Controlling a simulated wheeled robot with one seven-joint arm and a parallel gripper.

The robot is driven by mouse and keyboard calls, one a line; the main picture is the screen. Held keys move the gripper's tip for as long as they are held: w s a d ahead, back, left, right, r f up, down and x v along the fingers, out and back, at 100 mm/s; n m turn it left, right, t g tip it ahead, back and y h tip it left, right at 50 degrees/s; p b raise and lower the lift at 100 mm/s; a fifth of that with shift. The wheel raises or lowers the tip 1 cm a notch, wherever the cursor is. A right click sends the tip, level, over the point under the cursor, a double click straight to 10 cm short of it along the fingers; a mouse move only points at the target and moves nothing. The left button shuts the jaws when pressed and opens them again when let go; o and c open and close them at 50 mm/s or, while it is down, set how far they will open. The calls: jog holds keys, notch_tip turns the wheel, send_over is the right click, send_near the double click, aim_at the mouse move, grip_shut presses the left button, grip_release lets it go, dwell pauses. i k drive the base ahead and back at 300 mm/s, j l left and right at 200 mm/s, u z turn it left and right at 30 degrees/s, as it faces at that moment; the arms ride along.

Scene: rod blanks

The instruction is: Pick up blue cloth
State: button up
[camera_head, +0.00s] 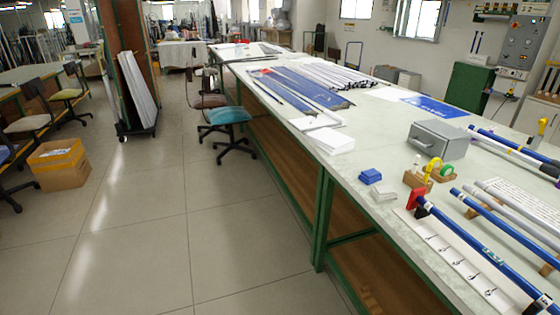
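Several blue things lie on the long worktable (310,160), and I cannot tell for certain which is the cloth. A small folded blue stack (370,176), cloth-like, lies near the table's left edge, beside a small white stack (383,193). A flat blue sheet (435,106) lies farther back on the right. Long blue sheeting (300,88) with rods on it lies at the far part of the table. My gripper is not in view.
A grey metal box (438,141), tape holders (432,172) and blue rods (480,245) crowd the table's near right. A white paper stack (331,140) lies behind the folded blue stack. A chair (230,115) stands at the table's left side; the floor (150,210) nearer is clear.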

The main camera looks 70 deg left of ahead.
aim_at(369, 177)
jog(key=u, duration=1.45)
jog(key=z, duration=1.85)
jog(key=u, duration=1.85)
jog(key=i+j, duration=0.1)
jog(key=i, duration=0.45)
jog(key=i+j+z, duration=0.1)
jog(key=i, duration=0.5)
jog(key=i+j, duration=0.2)
jog(key=i, duration=0.35)
jog(key=i+j+z, duration=0.1)
jog(key=i, duration=0.45)
